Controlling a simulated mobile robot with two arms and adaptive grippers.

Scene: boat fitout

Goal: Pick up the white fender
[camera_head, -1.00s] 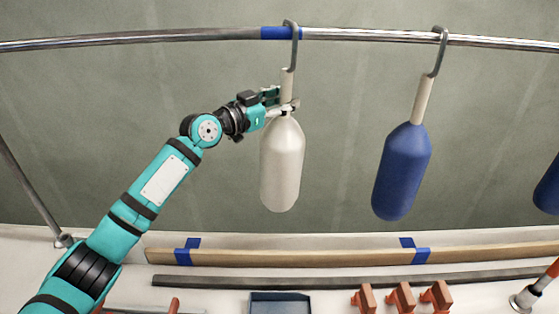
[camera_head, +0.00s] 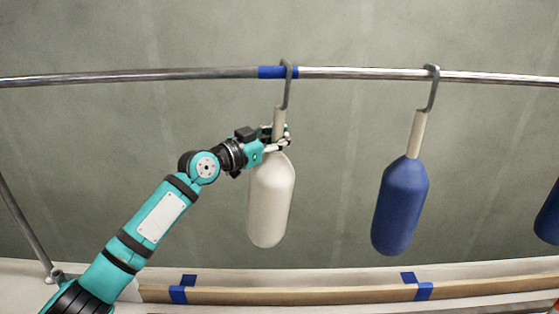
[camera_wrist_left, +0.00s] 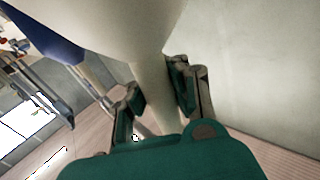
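The white fender (camera_head: 271,205) hangs by a grey hook from the rail in the head view, leaning slightly, its lower end a little to the left. My left gripper (camera_head: 278,143) is at its pale neck, just above the shoulder of the body. In the left wrist view the fingers (camera_wrist_left: 158,96) are on both sides of the neck (camera_wrist_left: 152,75) and appear to press on it. The hook (camera_head: 287,85) is still over the rail at the blue tape. My right gripper is not in view.
The metal rail (camera_head: 180,75) runs across the upper part of the head view. A blue fender (camera_head: 400,205) hangs to the right, and another blue fender (camera_head: 548,215) is cut off at the edge. A wooden batten (camera_head: 300,295) with blue tape lies below.

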